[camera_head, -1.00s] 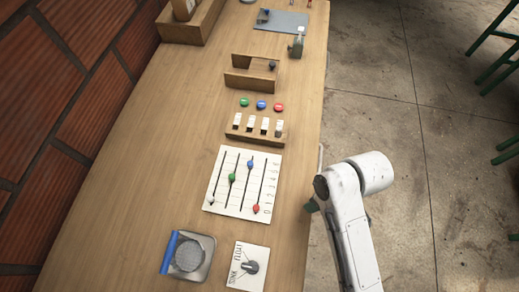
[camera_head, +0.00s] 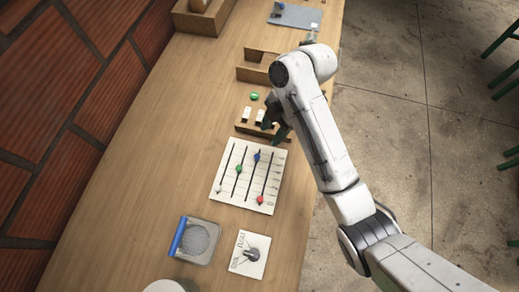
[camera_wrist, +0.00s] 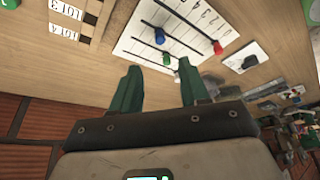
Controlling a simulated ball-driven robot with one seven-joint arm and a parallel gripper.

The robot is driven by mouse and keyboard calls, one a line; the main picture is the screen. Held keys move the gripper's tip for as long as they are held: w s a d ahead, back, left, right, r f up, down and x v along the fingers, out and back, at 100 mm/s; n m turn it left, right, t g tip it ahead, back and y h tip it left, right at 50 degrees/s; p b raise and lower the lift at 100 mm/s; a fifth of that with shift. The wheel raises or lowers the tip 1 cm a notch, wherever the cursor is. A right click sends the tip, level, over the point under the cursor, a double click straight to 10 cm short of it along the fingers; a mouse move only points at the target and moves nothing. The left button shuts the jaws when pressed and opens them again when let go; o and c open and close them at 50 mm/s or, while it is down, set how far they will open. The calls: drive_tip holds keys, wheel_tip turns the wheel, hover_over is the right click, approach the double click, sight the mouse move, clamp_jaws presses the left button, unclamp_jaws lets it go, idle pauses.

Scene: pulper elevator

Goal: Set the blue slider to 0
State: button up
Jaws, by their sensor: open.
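The white slider panel (camera_head: 228,200) lies on the wooden bench, with several slots and colored knobs. The green knob (camera_head: 238,169) sits mid-slot and the red knob (camera_head: 260,200) near the close end. My gripper (camera_head: 278,128) is above the bench by the panel's far edge, partly hidden by my arm. In the wrist view its two dark green fingers (camera_wrist: 158,68) are apart and empty. The blue knob (camera_wrist: 160,36) shows just beyond their tips, not between them. Scale digits are hard to read.
A dial plate (camera_head: 244,265) and a blue-handled metal item (camera_head: 200,240) lie closer. The bench left of the panel is clear.

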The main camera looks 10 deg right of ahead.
sight(257, 156)
drive_tip(key=b+x, duration=0.4)
drive_tip(key=x, duration=0.6)
drive_tip(key=shift+a+f, duration=0.1)
drive_tip(key=shift+f, duration=0.25)
clamp_jaws()
idle(0.3)
